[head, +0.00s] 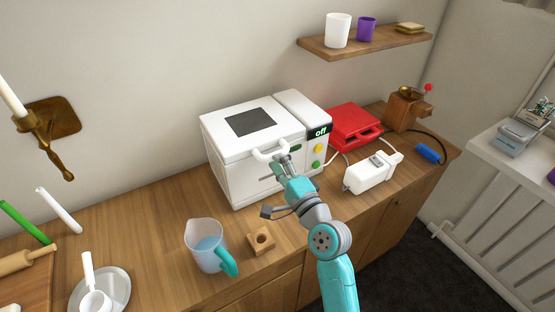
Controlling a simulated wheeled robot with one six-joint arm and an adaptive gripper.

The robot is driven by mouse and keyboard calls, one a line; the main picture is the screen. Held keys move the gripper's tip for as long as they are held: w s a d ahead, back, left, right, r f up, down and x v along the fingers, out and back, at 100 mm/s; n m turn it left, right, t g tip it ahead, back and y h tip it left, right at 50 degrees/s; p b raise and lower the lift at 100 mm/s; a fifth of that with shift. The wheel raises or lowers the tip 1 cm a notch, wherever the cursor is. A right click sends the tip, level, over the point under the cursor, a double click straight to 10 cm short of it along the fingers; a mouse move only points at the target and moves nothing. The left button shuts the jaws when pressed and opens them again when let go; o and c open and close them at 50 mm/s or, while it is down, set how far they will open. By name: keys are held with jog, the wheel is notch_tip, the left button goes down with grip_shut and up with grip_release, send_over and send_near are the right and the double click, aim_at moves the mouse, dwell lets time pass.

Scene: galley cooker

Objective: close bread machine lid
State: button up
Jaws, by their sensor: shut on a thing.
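The white bread machine (232,178) stands on the wooden counter against the wall. Its lid (224,124) has a dark window and lies down flat on the body, with no gap that I can make out. A white handle (266,153) sticks out at the lid's front edge. A panel reading "off" with yellow and green buttons is at the machine's right. My gripper (284,160) is at the front of the machine, at the handle, with its fingers shut on it. The fingers partly hide the handle's right end.
A measuring jug (206,246) and a wooden block (261,240) stand on the counter in front. A white appliance (371,174) and a red appliance (353,126) are right of the machine. A shelf (366,42) hangs above. Some counter left of the machine is clear.

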jog(key=v, duration=1.1)
jog(key=shift+s, duration=0.3)
jog(key=shift+d, duration=0.1)
jog(key=s+d+f+n+h, duration=0.1)
jog(key=s+d+f+h, duration=0.35)
jog(key=s+f, duration=0.35)
jog(key=s+d+f+n+h, duration=0.1)
jog(key=s+d+f+h, duration=0.3)
jog(key=s+d+f, duration=0.4)
jog(key=s+d+r+n+g+h, duration=0.1)
jog(key=s+n, duration=0.3)
jog(key=s, duration=0.8)
jog(key=s+d+r+n+h, duration=0.1)
jog(key=s+n, duration=0.4)
jog(key=s, duration=0.7)
notch_tip(320, 180, up, 2)
jog(key=shift+s+d+r+g+h, duration=0.1)
jog(key=shift+s+d+g+h, duration=0.25)
jog(key=shift+d, duration=0.3)
